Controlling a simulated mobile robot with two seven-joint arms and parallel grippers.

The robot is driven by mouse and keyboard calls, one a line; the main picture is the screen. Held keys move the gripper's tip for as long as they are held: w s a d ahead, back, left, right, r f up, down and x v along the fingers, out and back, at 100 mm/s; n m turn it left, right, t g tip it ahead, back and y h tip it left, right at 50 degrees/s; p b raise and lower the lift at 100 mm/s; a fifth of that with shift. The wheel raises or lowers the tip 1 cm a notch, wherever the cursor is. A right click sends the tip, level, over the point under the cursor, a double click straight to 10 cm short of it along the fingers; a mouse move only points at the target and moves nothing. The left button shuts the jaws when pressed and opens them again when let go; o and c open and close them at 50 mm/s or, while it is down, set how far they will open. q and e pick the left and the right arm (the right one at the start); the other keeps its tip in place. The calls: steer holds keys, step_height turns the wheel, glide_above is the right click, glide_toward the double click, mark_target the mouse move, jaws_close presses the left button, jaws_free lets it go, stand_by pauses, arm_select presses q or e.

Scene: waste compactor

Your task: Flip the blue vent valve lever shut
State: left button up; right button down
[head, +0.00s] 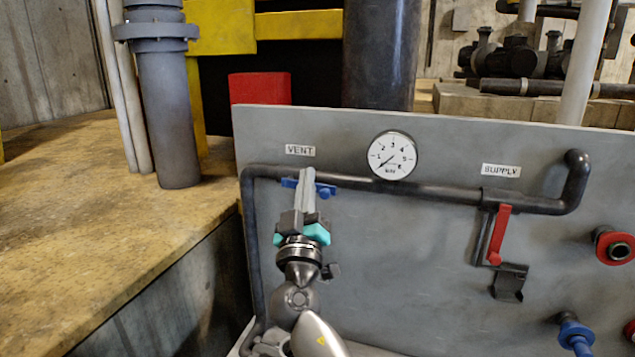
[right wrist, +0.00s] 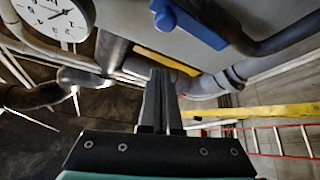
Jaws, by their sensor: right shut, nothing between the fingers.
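The blue vent lever (head: 327,190) lies roughly level along the dark pipe under the VENT label (head: 300,150). Its middle is hidden behind my right gripper, and a blue piece shows on either side. My right gripper (head: 307,174) is shut and empty, its fingers pointing up in front of the lever. In the right wrist view the blue lever (right wrist: 197,25) is at the top, beyond and to the right of the shut fingertips (right wrist: 160,75). I cannot tell whether the fingers touch it. My left gripper is not in view.
A pressure gauge (head: 392,155) sits on the grey panel (head: 400,260) right of the lever. A red supply lever (head: 499,235) hangs down farther right, above a dark bracket (head: 510,283). The dark pipe (head: 430,190) runs across the panel. Red and blue fittings stick out at the right edge.

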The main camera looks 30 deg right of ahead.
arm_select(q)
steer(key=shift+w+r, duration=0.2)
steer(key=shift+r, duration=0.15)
arm_select(e)
steer(key=shift+w+d+f, duration=0.1)
steer(key=shift+d+f, duration=0.5)
steer(key=shift+f, duration=0.2)
steer(key=shift+d+f, duration=0.55)
steer(key=shift+f, duration=0.25)
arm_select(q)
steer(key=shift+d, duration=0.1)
